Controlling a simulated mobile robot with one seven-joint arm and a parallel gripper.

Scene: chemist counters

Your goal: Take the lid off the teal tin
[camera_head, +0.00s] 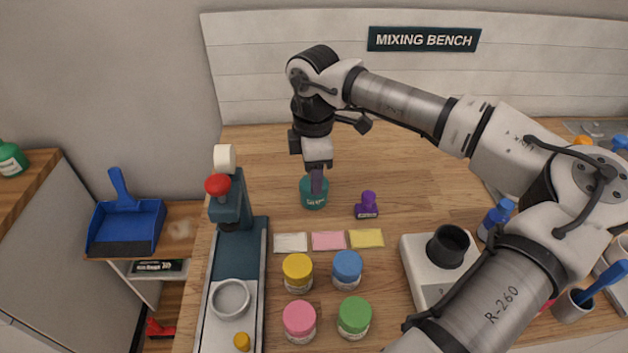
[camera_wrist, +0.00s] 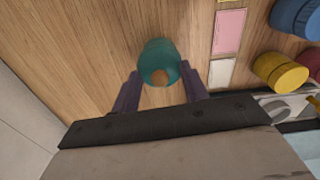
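In the wrist view my gripper (camera_wrist: 159,83) is open, one purple finger on each side of the lid. Gaps show between the fingers and the lid.
A purple stamp (camera_head: 368,206) stands right of the tin. White, pink and yellow cards (camera_head: 328,241) lie in front, with yellow, blue, pink and green jars nearer. A dark press with a red knob (camera_head: 217,184) stands left. The bench behind the tin is clear.

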